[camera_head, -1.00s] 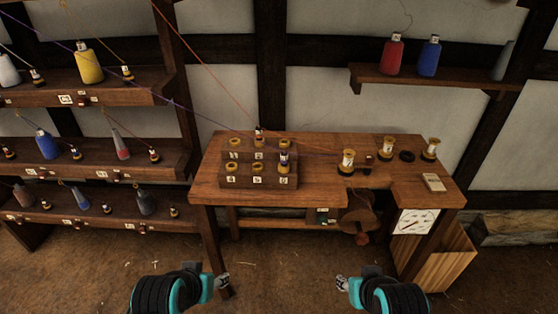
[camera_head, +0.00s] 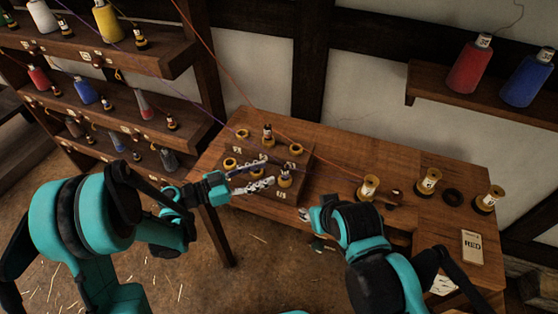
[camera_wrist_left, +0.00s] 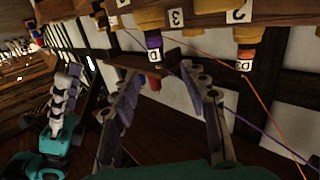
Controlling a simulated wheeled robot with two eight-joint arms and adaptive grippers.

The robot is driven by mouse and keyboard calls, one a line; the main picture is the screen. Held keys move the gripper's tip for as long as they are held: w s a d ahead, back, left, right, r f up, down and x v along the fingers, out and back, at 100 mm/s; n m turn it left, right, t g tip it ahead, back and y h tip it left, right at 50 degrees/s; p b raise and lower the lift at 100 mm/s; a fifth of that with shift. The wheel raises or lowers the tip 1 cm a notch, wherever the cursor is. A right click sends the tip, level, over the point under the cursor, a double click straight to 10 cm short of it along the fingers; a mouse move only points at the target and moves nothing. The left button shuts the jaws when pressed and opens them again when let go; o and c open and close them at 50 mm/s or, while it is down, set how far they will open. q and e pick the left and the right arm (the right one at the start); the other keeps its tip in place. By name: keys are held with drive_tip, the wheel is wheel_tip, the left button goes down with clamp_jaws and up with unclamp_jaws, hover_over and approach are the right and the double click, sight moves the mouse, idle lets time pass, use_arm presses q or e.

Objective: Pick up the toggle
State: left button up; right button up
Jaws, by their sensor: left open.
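Two small thread-wound toggles stand in yellow rings on a numbered wooden block on the bench. The front toggle (camera_head: 285,179) has a purple band; it also shows in the left wrist view (camera_wrist_left: 154,44). The back toggle (camera_head: 267,131) has an orange band and shows in the left wrist view (camera_wrist_left: 245,60). I cannot tell which is meant. My left gripper (camera_head: 263,177) is open and empty, just left of the purple-banded toggle, its fingers pointing at it. My right gripper (camera_head: 305,213) is at the bench's front edge, its fingers mostly hidden by its arm.
The wooden bench (camera_head: 350,155) also bears gold bobbins (camera_head: 369,187), a black ring (camera_head: 453,198) and a tag (camera_head: 472,246). Purple and orange threads slant across above the block. Shelves with cones (camera_head: 107,22) stand left; a wall shelf (camera_head: 430,85) hangs right.

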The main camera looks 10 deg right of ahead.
sight(285, 167)
use_arm(q)
drive_tip(key=shift+h, duration=0.3)
drive_tip(key=b+x, duration=0.1)
drive_tip(key=x, duration=0.2)
drive_tip(key=b+x, duration=0.1)
drive_tip(key=x, duration=0.3)
drive_tip(key=shift+s+f, duration=0.2)
drive_tip(key=shift+f, duration=0.05)
drive_tip(key=shift+w+d+r, duration=0.1)
drive_tip(key=shift+d, duration=0.25)
clamp_jaws()
